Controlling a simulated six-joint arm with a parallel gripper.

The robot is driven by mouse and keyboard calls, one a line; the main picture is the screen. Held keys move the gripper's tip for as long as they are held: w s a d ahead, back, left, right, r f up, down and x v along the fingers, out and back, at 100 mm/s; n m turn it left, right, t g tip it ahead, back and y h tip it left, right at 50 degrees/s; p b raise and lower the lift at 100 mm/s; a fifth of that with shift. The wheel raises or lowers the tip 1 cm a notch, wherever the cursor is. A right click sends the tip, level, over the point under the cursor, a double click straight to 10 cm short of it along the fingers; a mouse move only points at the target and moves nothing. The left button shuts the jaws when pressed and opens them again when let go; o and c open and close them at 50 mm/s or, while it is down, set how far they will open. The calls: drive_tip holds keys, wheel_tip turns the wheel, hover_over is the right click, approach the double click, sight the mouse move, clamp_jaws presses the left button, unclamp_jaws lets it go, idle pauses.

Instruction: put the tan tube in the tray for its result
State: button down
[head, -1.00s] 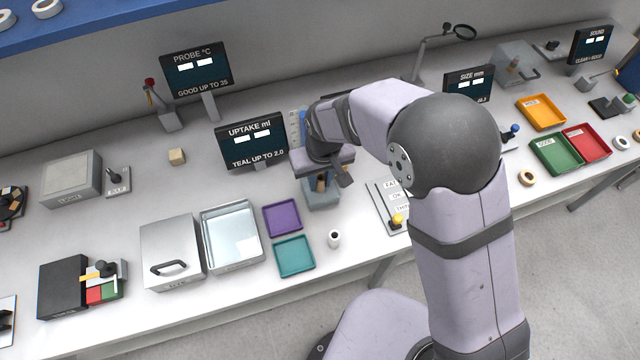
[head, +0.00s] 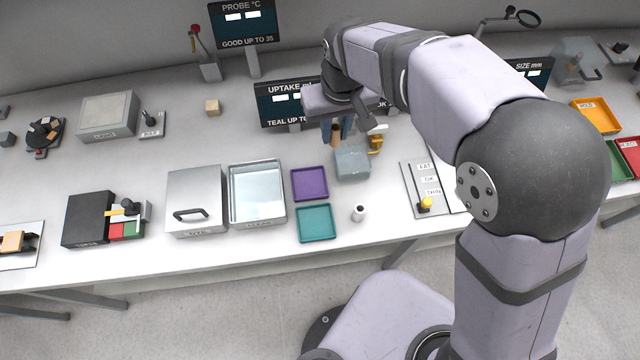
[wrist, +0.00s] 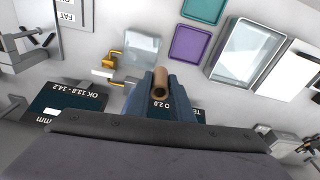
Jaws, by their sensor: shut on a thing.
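My gripper (head: 337,128) is shut on the tan tube (head: 335,137) and holds it above the bench. The tube hangs just up and left of the grey-blue block (head: 352,163) in the head view. In the wrist view the tan tube (wrist: 159,80) shows its hollow end between the blue fingers. The purple tray (head: 310,184) and the teal tray (head: 314,224) look empty. The uptake display (head: 272,104) says teal up to 2.0, partly hidden by my arm. Its number boxes look blank white.
A white tube (head: 358,213) stands right of the teal tray. A clear-topped bath (head: 257,212) and a lidded grey box (head: 196,203) are left of the trays. A brass fixture (head: 375,143) is close beside the block.

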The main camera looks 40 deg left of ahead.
drive_tip(key=s+r+n, duration=0.3)
drive_tip(key=s, duration=0.8)
drive_tip(key=s+d+f+m, duration=0.2)
drive_tip(key=d+f+m, duration=0.2)
drive_tip(key=d, duration=0.1)
drive_tip(key=shift+s+f+p, duration=0.35)
drive_tip(key=shift+s+p, duration=0.05)
drive_tip(key=shift+f+p, duration=0.85)
drive_tip(key=shift+f, duration=4.1)
drive_tip(key=shift+f, duration=0.1)
